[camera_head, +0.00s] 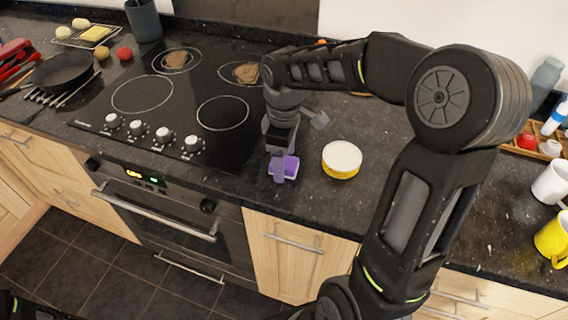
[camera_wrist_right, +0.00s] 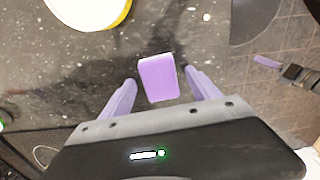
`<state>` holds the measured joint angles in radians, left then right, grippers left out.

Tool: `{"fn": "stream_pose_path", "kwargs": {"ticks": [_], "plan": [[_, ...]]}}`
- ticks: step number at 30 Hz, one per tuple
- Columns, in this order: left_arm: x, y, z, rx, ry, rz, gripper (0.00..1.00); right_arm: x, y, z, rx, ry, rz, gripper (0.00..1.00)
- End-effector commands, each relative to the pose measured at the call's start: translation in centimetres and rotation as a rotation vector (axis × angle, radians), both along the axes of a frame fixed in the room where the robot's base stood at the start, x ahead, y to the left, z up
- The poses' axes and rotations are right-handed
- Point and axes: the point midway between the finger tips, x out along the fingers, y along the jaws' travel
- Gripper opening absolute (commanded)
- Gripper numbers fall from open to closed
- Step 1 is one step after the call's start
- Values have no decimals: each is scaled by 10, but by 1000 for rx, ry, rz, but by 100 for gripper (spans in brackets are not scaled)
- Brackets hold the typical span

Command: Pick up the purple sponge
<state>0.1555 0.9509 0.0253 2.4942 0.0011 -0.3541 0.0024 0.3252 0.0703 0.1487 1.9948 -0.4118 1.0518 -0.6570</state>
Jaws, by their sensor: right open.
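The purple sponge (camera_head: 291,163) lies on the dark granite counter, right of the hob and near the front edge. My right gripper (camera_head: 284,168) is over it in the head view and hides part of it. In the right wrist view the sponge (camera_wrist_right: 158,78) lies between and just beyond the two open fingertips of my right gripper (camera_wrist_right: 160,83), with a gap on each side. What looks like my left gripper (camera_wrist_right: 268,63) shows small above the floor at the right of the wrist view; its opening cannot be made out.
A round yellow tub with a white top (camera_head: 342,159) stands close right of the sponge. The black hob (camera_head: 180,95) is to the left. A yellow mug (camera_head: 553,238) and a white mug (camera_head: 551,183) stand far right. The counter's front edge is near.

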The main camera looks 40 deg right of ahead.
Motion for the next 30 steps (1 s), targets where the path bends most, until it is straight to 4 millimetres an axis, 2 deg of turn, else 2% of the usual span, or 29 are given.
{"fn": "stream_pose_path", "kwargs": {"ticks": [13, 30], "plan": [[0, 0, 0, 0, 0, 0, 39, 0, 0, 0, 1, -1, 0, 70], [0, 0, 0, 0, 0, 0, 39, 0, 0, 0, 1, -1, 0, 23]]}}
